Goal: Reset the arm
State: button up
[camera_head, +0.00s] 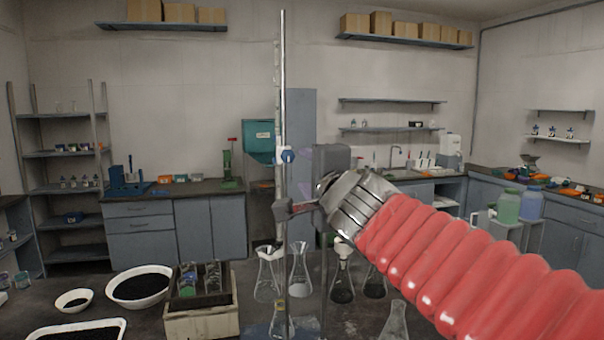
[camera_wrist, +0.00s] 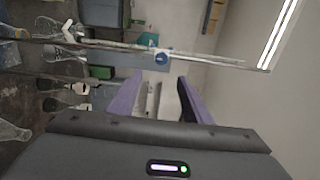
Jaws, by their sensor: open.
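My gripper (camera_head: 306,163) is held up in the middle of the head view, at the end of my red ribbed arm. Its dark body and purple fingers are partly hidden behind my metal wrist joint. In the wrist view my gripper (camera_wrist: 158,88) shows its two purple fingers spread apart, with nothing between them. A tall metal rod (camera_head: 283,90) stands just left of it in the head view, with a blue-and-white clamp knob (camera_head: 287,156). The rod also crosses the wrist view (camera_wrist: 205,60) beside the fingers. I cannot tell the exact gap between them.
Several flasks (camera_head: 299,275) stand on the dark bench below my arm. A box with glassware (camera_head: 200,322), a white bowl of black grains (camera_head: 140,287) and a white tray (camera_head: 75,331) lie at lower left. The space above the flasks, left of the rod, looks clear.

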jog(key=s+d+f+n+g+h, duration=0.25)
jog(key=d+f+n, duration=0.2)
jog(key=f, duration=0.45)
jog(key=s+d+f+n+g+h, duration=0.25)
jog(key=f+n, duration=0.25)
jog(key=f, duration=0.4)
jog(key=s+d+f+n+g, duration=0.1)
jog(key=s+f+n+g, duration=0.2)
jog(key=s+f, duration=0.5)
jog(key=s+d+f+n+g+y, duration=0.1)
jog(key=s+d+f+n+g, duration=0.1)
jog(key=s+f, duration=0.7)
jog(key=s+n+g, duration=0.1)
jog(key=s+g, duration=0.1)
jog(key=s, duration=0.4)
jog(key=shift+s+d+f, duration=0.25)
jog(key=shift+d+f, duration=0.05)
